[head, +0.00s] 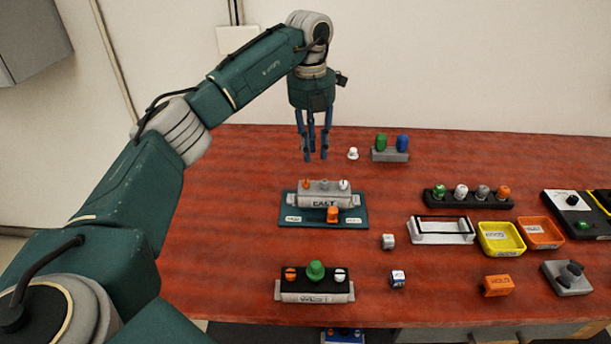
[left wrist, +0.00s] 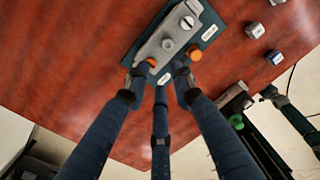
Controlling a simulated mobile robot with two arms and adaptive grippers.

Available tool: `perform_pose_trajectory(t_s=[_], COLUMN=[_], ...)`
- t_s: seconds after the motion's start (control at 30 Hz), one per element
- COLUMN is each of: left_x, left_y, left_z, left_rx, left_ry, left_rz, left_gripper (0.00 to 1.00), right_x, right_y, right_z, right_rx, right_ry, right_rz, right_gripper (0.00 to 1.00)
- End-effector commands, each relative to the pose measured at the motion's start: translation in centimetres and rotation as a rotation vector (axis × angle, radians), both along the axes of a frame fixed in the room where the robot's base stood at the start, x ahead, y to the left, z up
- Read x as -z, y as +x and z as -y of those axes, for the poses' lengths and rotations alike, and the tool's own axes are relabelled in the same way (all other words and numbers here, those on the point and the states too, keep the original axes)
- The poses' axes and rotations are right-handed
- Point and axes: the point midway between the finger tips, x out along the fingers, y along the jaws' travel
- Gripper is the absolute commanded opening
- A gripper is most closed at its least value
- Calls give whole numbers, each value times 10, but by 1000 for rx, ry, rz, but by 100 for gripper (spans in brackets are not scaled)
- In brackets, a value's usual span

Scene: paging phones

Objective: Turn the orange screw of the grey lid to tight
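The grey lid (head: 325,187) sits on a box labelled CALT on a teal mat (head: 290,218). Its orange screw (head: 306,184) is at the left end, beside a grey and a white screw. The lid (left wrist: 150,50) and orange screw (left wrist: 152,62) also show in the left wrist view. My left gripper (head: 312,155) is open and empty, pointing down above and behind the lid. Its fingertips (left wrist: 160,80) are apart and overlap the mat's edge in the wrist view. A part that looks like my right arm shows at the wrist view's right edge; its fingers are unclear.
A black-lidded box (head: 314,283) with a green knob is nearer the front. A white knob (head: 352,153) and a grey stand (head: 390,155) are behind. Cubes, trays and a knob rack (head: 468,199) are to the right. The table's left is clear.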

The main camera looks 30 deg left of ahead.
Motion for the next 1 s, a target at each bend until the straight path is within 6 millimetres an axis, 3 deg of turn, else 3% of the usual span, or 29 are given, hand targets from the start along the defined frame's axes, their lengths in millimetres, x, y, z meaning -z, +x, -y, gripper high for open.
perform_pose_trajectory(t_s=[0.07, 0.17, 0.7, 1.0], left_x=[-6, -4, 85, 100], left_y=[-6, -10, -10, -10], left_z=[-16, -22, -20, -20], left_rx=[-32, -44, -40, -39], left_ry=[35, 50, 46, 45], left_rz=[-23, -36, -35, -32], left_gripper=[24, 24, 24, 24], right_x=[2, 0, -17, -18], right_y=[-1, -1, -3, -3], right_z=[-1, -2, -2, -2], right_rx=[1, 1, 2, 2], right_ry=[1, 2, 1, 1], right_rz=[-1, -1, -4, -3], right_gripper=[0, 0, 0, 0])
